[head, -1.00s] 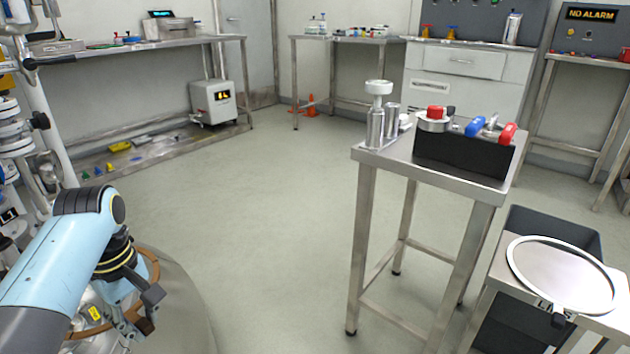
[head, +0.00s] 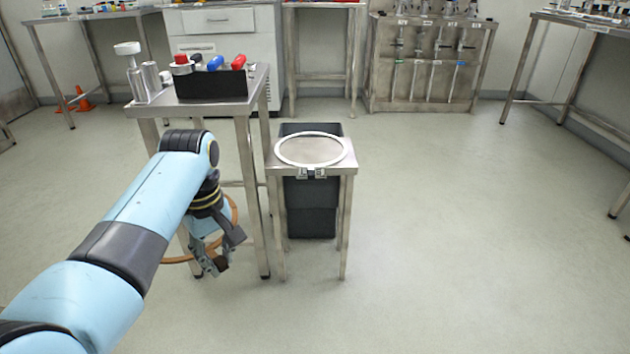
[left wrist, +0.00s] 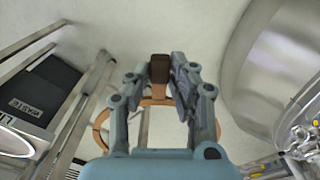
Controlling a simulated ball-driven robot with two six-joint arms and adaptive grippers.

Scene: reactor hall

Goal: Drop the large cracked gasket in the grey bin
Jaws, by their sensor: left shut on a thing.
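My left gripper (head: 216,268) is shut on a large brown ring, the gasket (head: 178,260), and holds it hanging in the air. In the left wrist view the ring (left wrist: 98,134) shows around the fingers (left wrist: 166,75), with a dark brown piece between them. I cannot make out a crack. The dark grey bin (head: 312,222) stands on the floor to the right of the gripper, partly hidden by a small steel stand. In the left wrist view the bin (left wrist: 58,72) is at the left and bears a WASTE label. My right gripper is out of view.
The small steel stand (head: 343,166) has a white hoop (head: 310,136) on top, in front of the bin. A taller steel table (head: 190,108) with a black tool box (head: 212,86) stands behind my left arm. The floor at the right is clear.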

